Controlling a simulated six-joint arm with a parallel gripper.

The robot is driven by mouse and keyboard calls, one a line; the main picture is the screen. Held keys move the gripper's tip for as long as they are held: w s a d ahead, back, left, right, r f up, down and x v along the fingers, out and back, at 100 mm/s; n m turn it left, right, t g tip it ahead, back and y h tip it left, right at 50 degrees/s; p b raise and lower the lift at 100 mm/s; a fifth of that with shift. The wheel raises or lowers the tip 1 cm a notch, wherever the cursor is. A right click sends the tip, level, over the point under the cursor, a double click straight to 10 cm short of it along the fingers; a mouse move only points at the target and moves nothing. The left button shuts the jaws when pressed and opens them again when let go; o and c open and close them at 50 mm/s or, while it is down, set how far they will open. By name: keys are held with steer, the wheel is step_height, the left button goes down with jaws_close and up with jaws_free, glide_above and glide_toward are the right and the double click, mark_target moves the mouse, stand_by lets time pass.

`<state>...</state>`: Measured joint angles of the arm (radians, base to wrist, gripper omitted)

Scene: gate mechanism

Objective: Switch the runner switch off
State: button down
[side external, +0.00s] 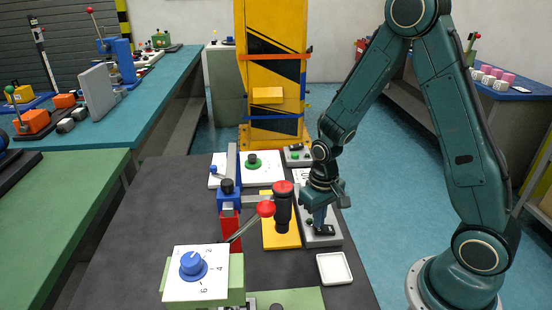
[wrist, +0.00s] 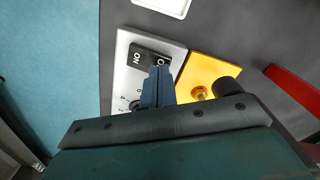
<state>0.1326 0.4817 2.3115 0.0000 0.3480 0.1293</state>
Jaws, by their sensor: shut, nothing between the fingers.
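The runner switch is a black rocker (wrist: 146,57) on a light grey plate (wrist: 122,75) in the wrist view. It has white "ON" lettering on its left part and lettering partly hidden by my fingers on its right part. In the side view the rocker (side external: 326,231) sits near the front of the grey plate (side external: 332,240). My gripper (wrist: 160,70) is shut and empty, its blue fingertips over the right part of the rocker. In the side view my gripper (side external: 320,222) points down at the rocker. I cannot tell whether the tips touch it, or which side is pressed.
A small dial with numbers (wrist: 135,105) is on the same plate, partly behind my fingers. A yellow plate (side external: 280,235) with a black and red handle (side external: 283,205) stands close on the left. A white tray (side external: 334,268) lies in front. A red ball-ended lever (side external: 265,208) is farther left.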

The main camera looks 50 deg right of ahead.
steer(key=shift+f, duration=0.6)
stand_by(0.6)
steer(key=shift+r, duration=3.5)
steer(key=shift+r, duration=0.15)
steer(key=s+a+r+n+t, duration=0.1)
steer(key=s+a+r+t, duration=0.1)
steer(key=s+r, duration=0.5)
steer(key=s+a+r+n+t, duration=0.2)
steer(key=s+r, duration=0.6)
steer(key=r, duration=0.4)
steer(key=shift+a+r+t, duration=0.2)
steer(key=shift+r+t, duration=0.1)
steer(key=shift+t, duration=0.5)
